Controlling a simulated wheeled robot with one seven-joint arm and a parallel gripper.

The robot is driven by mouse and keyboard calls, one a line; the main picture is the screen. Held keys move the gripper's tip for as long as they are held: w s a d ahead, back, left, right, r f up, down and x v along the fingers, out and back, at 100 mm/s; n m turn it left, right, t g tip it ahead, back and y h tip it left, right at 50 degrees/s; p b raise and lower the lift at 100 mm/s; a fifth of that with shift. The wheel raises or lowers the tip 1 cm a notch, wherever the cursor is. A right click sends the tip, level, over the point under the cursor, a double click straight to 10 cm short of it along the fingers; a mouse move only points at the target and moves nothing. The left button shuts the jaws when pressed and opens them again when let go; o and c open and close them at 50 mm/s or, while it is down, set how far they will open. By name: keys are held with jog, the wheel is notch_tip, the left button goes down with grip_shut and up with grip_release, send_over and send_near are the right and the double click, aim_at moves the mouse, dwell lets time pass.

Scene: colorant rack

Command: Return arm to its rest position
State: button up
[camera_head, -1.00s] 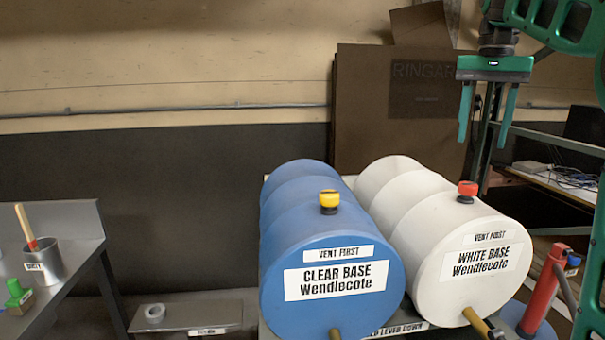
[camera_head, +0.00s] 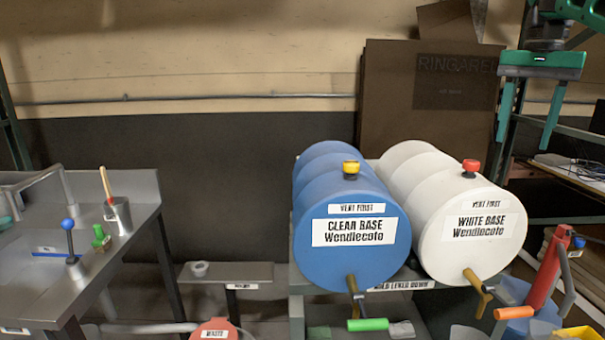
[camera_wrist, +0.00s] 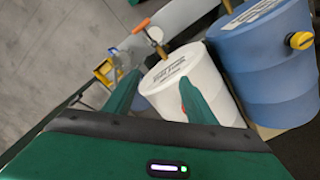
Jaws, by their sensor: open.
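My gripper (camera_head: 530,128) is open and empty at the upper right in the head view, its two green fingers pointing down. It appears above and to the right of the white drum, apart from it. The wrist view also shows my gripper (camera_wrist: 150,98) with its fingers spread. The white drum (camera_head: 440,235), labelled White Base, lies on its side and has a red cap (camera_head: 471,167); it also shows in the wrist view (camera_wrist: 205,75). The blue drum (camera_head: 335,260), labelled Clear Base, lies to its left with a yellow cap (camera_head: 350,169).
A metal bench (camera_head: 60,285) at the left holds a cup (camera_head: 118,215) with a stick. A low shelf (camera_head: 225,274) stands between bench and drums. A red cylinder (camera_head: 546,268) stands at the right. A green shelf frame is behind my gripper.

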jog(key=s+a+f+n, duration=0.2)
jog(key=s+f, duration=2.6)
jog(key=f, duration=0.3)
jog(key=shift+a+f, duration=0.3)
jog(key=shift+s, duration=0.1)
jog(key=shift+w+f, duration=0.2)
jog(key=shift+w, duration=0.45)
